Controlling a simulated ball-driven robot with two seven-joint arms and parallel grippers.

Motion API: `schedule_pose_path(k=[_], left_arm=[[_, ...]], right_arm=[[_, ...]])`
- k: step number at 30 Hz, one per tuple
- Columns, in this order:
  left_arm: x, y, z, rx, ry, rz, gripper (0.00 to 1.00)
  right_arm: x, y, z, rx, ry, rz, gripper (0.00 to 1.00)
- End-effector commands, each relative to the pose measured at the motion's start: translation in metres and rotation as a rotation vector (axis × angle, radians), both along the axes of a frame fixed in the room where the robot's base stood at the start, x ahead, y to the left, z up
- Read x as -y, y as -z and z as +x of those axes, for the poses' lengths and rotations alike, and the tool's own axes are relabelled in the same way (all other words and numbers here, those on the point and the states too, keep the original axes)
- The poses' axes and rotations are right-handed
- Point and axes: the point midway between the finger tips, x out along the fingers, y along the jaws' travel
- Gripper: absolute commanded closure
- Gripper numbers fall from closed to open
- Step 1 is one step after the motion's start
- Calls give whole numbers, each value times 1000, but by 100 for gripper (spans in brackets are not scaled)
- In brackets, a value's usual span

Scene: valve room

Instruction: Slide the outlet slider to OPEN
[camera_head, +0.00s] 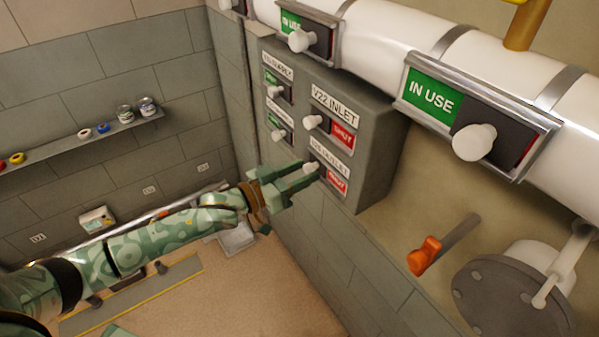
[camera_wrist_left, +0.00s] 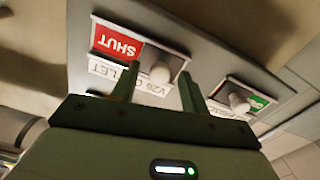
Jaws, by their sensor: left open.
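The outlet slider is the lower right one on the grey panel box. Its red SHUT field (camera_head: 337,182) is exposed, and its white knob (camera_head: 311,168) is at the left end of the slot. In the left wrist view the plate is upside down, with SHUT (camera_wrist_left: 117,42) beside the knob (camera_wrist_left: 160,73). My left gripper (camera_head: 302,176) is open at this slider. In the wrist view its two fingertips (camera_wrist_left: 158,84) are on either side of the knob's line. I cannot tell whether they touch it. The fingers partly hide the OUTLET label. My right gripper is not in view.
The inlet slider (camera_head: 343,133) sits just above, also showing SHUT. Two sliders showing green, one of them (camera_head: 279,132), are close on the left. A white pipe (camera_head: 380,40) with IN USE sliders runs above the box. An orange-handled lever (camera_head: 425,255) is at right.

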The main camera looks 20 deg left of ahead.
Motion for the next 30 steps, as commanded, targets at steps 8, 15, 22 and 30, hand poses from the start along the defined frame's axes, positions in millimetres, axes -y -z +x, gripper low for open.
schedule_pose_path(k=[8,15,22,30], left_arm=[[0,0,0,0,0,0,100],[13,-5,-10,-1,1,-4,100],[45,-4,-36,-1,-1,-3,100],[51,0,-40,1,1,-2,100]], right_arm=[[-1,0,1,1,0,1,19],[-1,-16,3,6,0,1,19],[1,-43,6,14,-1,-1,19],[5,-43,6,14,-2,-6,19]])
